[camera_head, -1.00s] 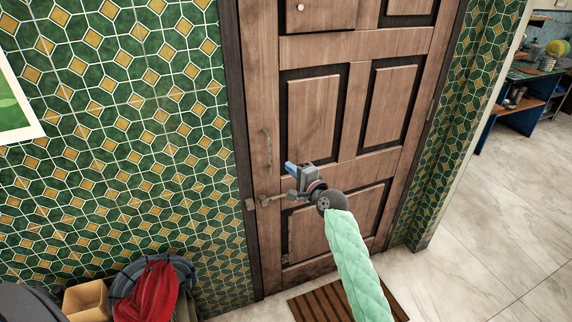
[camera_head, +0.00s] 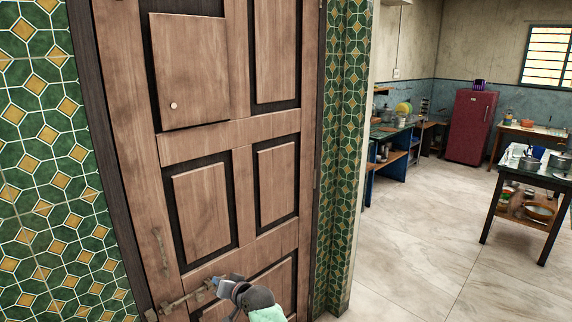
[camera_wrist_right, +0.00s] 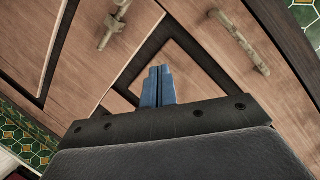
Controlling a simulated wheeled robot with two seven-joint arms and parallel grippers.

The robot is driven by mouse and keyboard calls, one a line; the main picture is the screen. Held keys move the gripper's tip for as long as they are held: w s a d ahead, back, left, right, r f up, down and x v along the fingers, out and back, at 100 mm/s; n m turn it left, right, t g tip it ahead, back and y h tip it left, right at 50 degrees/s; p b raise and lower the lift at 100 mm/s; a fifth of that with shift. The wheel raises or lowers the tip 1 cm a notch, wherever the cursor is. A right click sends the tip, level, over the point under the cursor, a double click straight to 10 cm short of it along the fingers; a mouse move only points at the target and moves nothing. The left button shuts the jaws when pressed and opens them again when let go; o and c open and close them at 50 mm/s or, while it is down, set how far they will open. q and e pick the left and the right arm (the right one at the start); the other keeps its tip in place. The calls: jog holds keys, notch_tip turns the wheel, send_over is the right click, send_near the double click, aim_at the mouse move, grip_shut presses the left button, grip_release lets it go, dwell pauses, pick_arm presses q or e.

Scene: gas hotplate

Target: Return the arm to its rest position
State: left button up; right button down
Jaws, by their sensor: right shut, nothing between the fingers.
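My right gripper (camera_head: 220,284) is low in the head view, in front of the wooden door (camera_head: 205,215) and near the right end of its bolt (camera_head: 187,299). In the right wrist view its two blue fingers (camera_wrist_right: 158,86) are together with nothing between them. The door panels fill the background there. The bolt (camera_wrist_right: 113,25) shows at the top left and the door handle (camera_wrist_right: 240,42) at the top right, both apart from the fingers. My left gripper is in neither view.
Green tiled wall flanks the door (camera_head: 345,150). To the right is an open kitchen with a red fridge (camera_head: 470,127), a dark table (camera_head: 530,177) holding pots, and a blue-legged counter (camera_head: 392,155). The pale tiled floor (camera_head: 420,245) between is clear.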

jog(key=s+d+f+n+g+h, duration=0.1)
jog(key=s+d+f+h, duration=0.1)
jog(key=d+f, duration=0.65)
jog(key=s+d+f+h, duration=0.25)
jog(key=d+f, duration=0.25)
jog(key=f, duration=0.6)
jog(key=s+d+f+n+g+h, duration=0.1)
jog(key=d+f+h, duration=0.2)
jog(key=d+f, duration=0.55)
jog(key=s+d+f+m+g+h, duration=0.1)
jog(key=s+d+f, duration=0.4)
jog(key=s+f, duration=0.35)
jog(key=s+d+f+g+h, duration=0.1)
jog(key=s+d+f, duration=0.5)
jog(key=f, duration=0.4)
jog(key=s+d+f+g, duration=0.1)
jog(key=s+f, duration=0.3)
jog(key=s, duration=0.7)
jog(key=s+d+f+g, duration=0.1)
jog(key=s+d+f, duration=0.3)
jog(key=s, duration=0.7)
jog(key=s+d+f+g, duration=0.2)
jog(key=s+f, duration=0.4)
jog(key=s, duration=0.4)
jog(key=shift+s+d+f+m+h, duration=0.15)
jog(key=shift+s+d+m+h, duration=0.1)
jog(key=shift+s+m+h, duration=0.2)
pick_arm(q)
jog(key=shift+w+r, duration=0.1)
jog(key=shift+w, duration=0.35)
